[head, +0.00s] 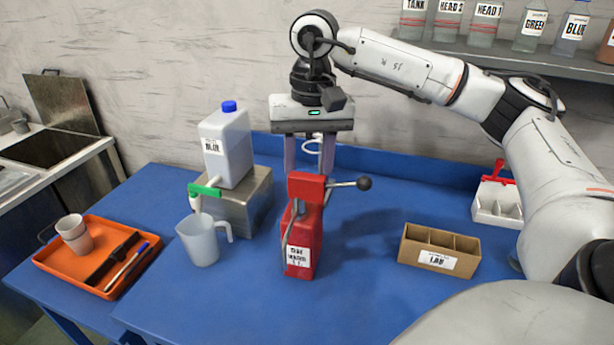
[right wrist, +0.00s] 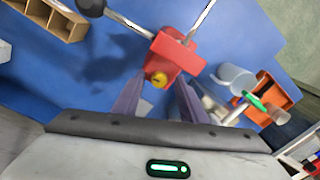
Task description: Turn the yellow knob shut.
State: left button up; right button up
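The yellow knob (right wrist: 159,80) shows in the right wrist view, on the far side of the red hand pump (right wrist: 176,52). A dark slot or mark is on its face. In the head view the pump (head: 303,240) stands upright on the blue table with its lever pointing right, and the knob is hidden behind it. My right gripper (head: 308,165) hangs behind the pump with its two fingers spread and nothing between them. In the wrist view the knob lies between the lines of the fingertips (right wrist: 159,100); I cannot tell whether they touch it. My left gripper is not in view.
Left of the pump are a white jug (head: 203,241) and a canister (head: 227,145) with a green tap on a metal stand. A cardboard box (head: 439,248) stands right. A bottle shelf (head: 500,58) is above.

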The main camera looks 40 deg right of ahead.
jog(key=shift+f, duration=0.25)
jog(key=shift+c, duration=0.3)
grip_shut()
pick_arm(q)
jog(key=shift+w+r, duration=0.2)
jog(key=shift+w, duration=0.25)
